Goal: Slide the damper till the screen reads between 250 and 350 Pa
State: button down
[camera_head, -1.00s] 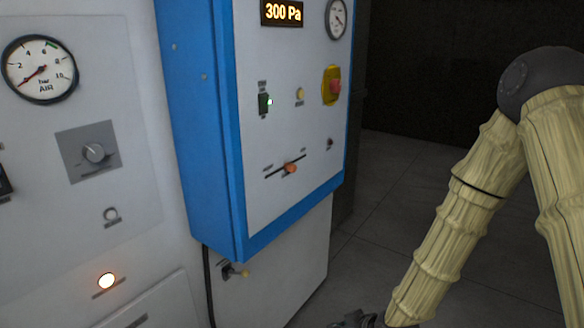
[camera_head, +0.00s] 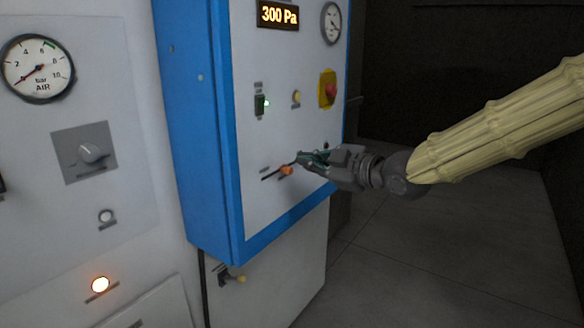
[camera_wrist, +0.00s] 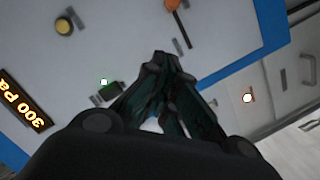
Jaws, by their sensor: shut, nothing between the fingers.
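The screen (camera_head: 278,15) at the top of the blue-edged panel reads 300 Pa, and it also shows in the wrist view (camera_wrist: 26,104). The damper is an orange knob (camera_head: 286,170) on a dark slanted slot in the lower panel, near the slot's middle. In the wrist view the orange knob (camera_wrist: 172,5) is at the top edge, partly cut off. My gripper (camera_head: 301,158) is shut and empty, with its fingertips close to the knob, just above and right of it. I cannot tell if they touch.
The panel carries a green-lit switch (camera_head: 262,104), a yellow button (camera_head: 296,97), a red knob on a yellow plate (camera_head: 328,90) and a small gauge (camera_head: 331,22). A white cabinet with an air gauge (camera_head: 38,68) stands at left. The floor at right is clear.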

aim_at(287, 170)
jog(key=p+x, duration=0.3)
jog(key=x, duration=0.6)
jog(key=shift+w+a, duration=0.15)
jog(key=shift+w, duration=0.05)
jog(key=shift+w+d+f+p, duration=0.25)
jog(key=shift+w+f+p, duration=0.25)
jog(key=shift+w+f, duration=0.35)
jog(key=shift+w+d+f, duration=0.3)
jog(key=shift+d+f, duration=0.05)
jog(key=shift+f, duration=0.05)
jog(key=shift+w+f+p, duration=0.15)
jog(key=shift+f+p, duration=0.1)
jog(key=shift+p, duration=0.05)
jog(key=shift+d, duration=0.1)
jog(key=shift+w+d+f+b, duration=0.3)
jog(key=shift+w+d+b, duration=0.05)
jog(key=shift+w+b, duration=0.2)
